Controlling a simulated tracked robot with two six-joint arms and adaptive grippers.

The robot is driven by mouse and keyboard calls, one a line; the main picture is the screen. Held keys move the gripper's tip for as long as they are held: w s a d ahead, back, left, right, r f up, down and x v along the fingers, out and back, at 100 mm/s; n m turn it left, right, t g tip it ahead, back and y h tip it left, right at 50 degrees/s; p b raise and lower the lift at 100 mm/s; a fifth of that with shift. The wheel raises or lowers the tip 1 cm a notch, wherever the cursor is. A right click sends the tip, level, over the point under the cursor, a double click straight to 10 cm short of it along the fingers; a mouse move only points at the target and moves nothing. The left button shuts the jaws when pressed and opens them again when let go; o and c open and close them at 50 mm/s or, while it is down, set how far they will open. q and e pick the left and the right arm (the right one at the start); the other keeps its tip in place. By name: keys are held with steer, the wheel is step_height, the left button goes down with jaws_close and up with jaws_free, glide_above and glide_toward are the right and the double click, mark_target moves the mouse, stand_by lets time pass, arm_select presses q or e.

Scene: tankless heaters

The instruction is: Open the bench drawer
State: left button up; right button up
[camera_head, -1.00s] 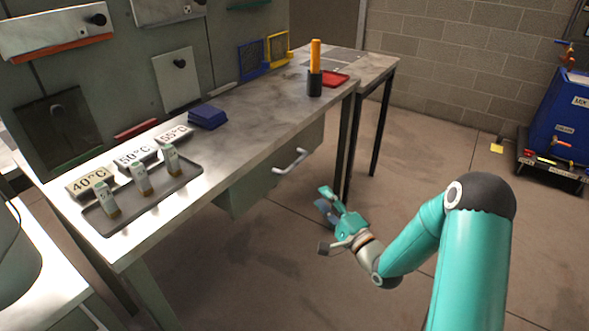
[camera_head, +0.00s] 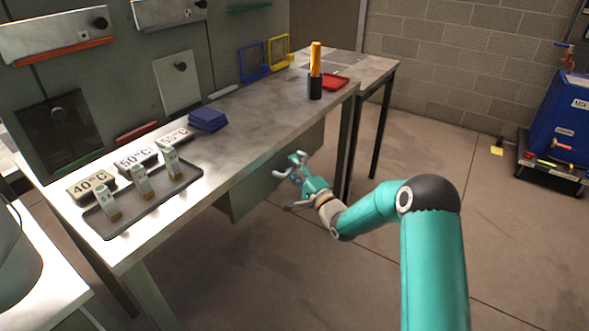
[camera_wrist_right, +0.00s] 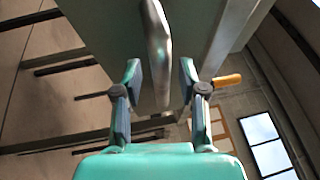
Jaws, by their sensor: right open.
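The bench drawer (camera_head: 245,194) is a grey-green box under the worktop, and it looks shut. Its pale metal bar handle (camera_wrist_right: 158,45) shows in the right wrist view, upright in the picture and lined up between my fingers. My right gripper (camera_head: 291,168) is at the drawer front, at the handle, and covers much of it in the head view. In the right wrist view the right gripper (camera_wrist_right: 160,78) is open, with one finger on each side of the handle. I cannot tell whether either finger touches it. My left gripper is not in view.
The worktop (camera_head: 250,118) holds a dark tray (camera_head: 150,205) with several small items, temperature signs (camera_head: 135,157), a blue stack (camera_head: 208,119) and an orange-handled tool (camera_head: 315,72). Bench legs (camera_head: 346,150) stand just right of the drawer. The floor in front is clear.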

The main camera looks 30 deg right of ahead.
jaws_close()
steer(key=shift+s+a+f, duration=0.1)
stand_by(0.3)
